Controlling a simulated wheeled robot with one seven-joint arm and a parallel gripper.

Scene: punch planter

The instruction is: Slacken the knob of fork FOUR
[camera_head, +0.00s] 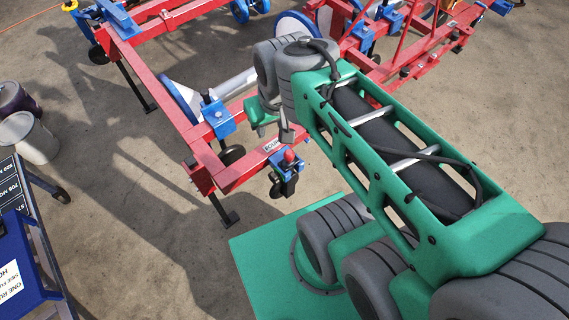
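A red knob (289,156) sits on top of a blue clamp (283,167) at the near end of the red frame. A small white label (271,145) on the red beam (240,168) is beside it; its lettering is too small to read surely. A dark fork or wheel part (285,186) hangs under the clamp. My gripper (266,122) shows partly at the end of my green and grey arm, above the frame and up-left of the red knob, apart from it in the picture. My wrist hides much of it, and its finger opening cannot be made out.
More red frame (385,55) stands behind my arm. A blue cart (35,265) and a pale bucket (30,137) are at left. The concrete floor (120,230) between is clear.

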